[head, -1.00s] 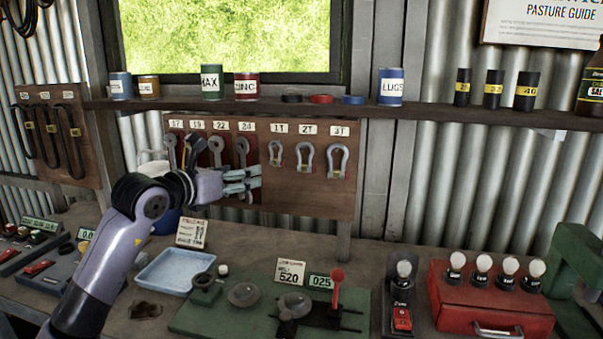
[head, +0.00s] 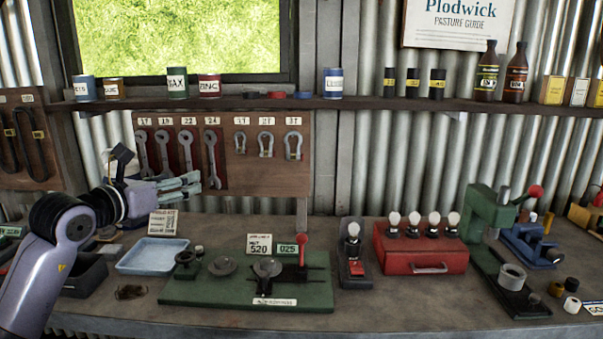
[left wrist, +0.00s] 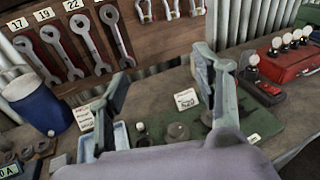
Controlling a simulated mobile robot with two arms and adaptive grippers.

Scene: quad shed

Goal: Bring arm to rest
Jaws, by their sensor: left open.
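My left arm comes in from the left in the head view. Its gripper (head: 190,185) is in front of the lower part of the wooden tool board (head: 265,170), above the bench (head: 345,290). In the left wrist view the two fingers of the left gripper (left wrist: 160,95) stand wide apart with nothing between them. Wrenches (head: 187,150) hang on the board behind and above the gripper, and the fingers look clear of them. My right gripper does not show in either view.
A red box (head: 425,255) with bulbs stands further right. A shelf (head: 350,103) with cans runs above. The bench front is mostly clear.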

